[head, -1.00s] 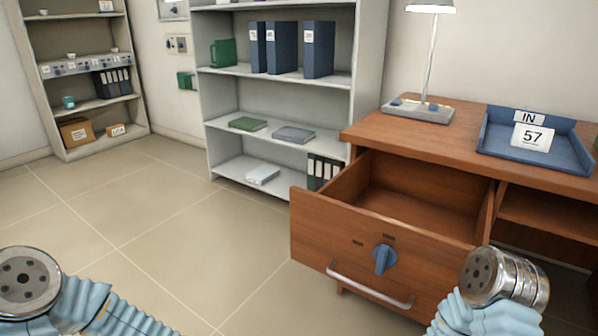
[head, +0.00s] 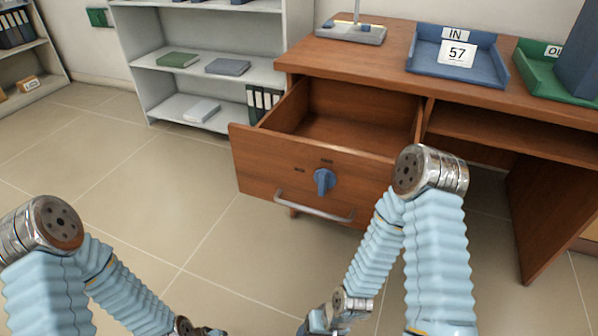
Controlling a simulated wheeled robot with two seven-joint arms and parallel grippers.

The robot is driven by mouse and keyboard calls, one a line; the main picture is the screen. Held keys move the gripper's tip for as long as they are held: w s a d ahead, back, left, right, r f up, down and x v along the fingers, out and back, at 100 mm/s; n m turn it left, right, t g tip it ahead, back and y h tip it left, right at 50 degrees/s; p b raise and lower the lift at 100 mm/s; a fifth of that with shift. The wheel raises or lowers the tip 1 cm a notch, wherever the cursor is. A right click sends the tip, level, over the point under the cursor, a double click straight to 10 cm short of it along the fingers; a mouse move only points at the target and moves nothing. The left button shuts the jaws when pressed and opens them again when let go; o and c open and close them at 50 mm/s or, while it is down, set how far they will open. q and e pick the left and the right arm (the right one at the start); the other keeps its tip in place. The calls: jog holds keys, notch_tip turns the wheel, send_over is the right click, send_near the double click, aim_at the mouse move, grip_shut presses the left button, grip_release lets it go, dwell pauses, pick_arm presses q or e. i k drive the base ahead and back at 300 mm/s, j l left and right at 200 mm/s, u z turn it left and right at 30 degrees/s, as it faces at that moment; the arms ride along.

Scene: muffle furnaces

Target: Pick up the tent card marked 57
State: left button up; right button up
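The tent card marked 57 (head: 457,54) is white with black digits. It stands in the blue tray (head: 484,73) labelled IN, on top of the wooden desk. My arms come up from the lower edge, and their far ends run out of the bottom of the picture. The right arm's elbow is in front of the desk's drawer side, well below the card. No gripper fingers show, so I cannot see what either gripper holds.
The desk's drawer (head: 291,160) is pulled open and juts out over the floor. A green tray (head: 550,75) stands right of the blue one, with a lamp (head: 350,32) to the left. Grey shelving (head: 137,60) stands behind. Open floor (head: 120,150) lies to the left.

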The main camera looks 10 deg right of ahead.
aim_at(460, 54)
jog(key=z, duration=1.35)
jog(key=i+l, duration=0.1)
jog(key=l, duration=0.35)
jog(key=i+l+u, duration=0.1)
jog(key=l, duration=0.3)
jog(key=i+l+u, duration=0.1)
jog(key=l, duration=0.35)
jog(key=i+l, duration=0.1)
jog(key=l, duration=0.35)
